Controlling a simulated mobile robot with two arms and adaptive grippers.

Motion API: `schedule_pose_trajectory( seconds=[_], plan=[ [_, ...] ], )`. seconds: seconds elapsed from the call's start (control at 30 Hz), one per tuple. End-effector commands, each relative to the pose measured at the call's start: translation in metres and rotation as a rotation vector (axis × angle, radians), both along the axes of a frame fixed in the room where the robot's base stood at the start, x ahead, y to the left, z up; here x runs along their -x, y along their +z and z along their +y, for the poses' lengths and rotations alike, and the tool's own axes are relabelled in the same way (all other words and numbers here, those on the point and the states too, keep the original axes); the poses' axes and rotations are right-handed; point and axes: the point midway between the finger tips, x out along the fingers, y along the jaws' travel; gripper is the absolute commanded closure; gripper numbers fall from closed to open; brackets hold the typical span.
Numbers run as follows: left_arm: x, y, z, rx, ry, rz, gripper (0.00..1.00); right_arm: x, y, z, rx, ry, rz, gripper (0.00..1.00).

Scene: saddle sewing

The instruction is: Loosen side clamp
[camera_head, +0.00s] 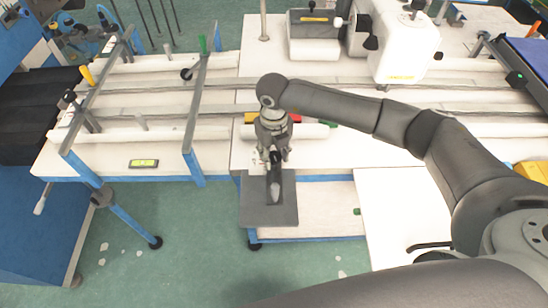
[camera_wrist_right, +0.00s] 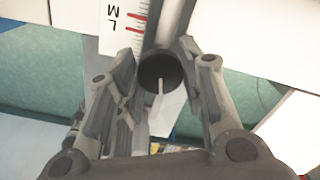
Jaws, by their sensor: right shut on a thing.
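My right gripper (camera_head: 274,155) points down at the front edge of the white table. It also shows in the wrist view (camera_wrist_right: 158,58), with its fingers on either side of a dark round clamp knob (camera_wrist_right: 158,75) and shut on it. In the head view a dark, narrow part (camera_head: 275,165) sticks out below the fingers, over a grey plate (camera_head: 257,212) at the table's front. The rest of the side clamp is largely hidden by the gripper. My left gripper is not in view.
A white sewing machine (camera_head: 405,45) stands behind my right arm. A small level-like block (camera_head: 143,163) lies there. Green floor is open in front.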

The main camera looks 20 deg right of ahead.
Motion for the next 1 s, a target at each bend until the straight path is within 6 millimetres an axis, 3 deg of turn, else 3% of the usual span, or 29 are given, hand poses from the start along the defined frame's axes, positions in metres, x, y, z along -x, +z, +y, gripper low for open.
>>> schedule_pose_trajectory(
  seconds=[0.03, 1.0],
  plan=[
    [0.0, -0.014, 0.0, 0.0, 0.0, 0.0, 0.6, -0.002, -0.005, 0.0, 0.0, 0.046, -0.007, 0.88],
    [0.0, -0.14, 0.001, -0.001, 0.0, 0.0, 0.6, -0.001, -0.004, 0.001, 0.001, 0.964, -0.009, 0.88]
  ],
)
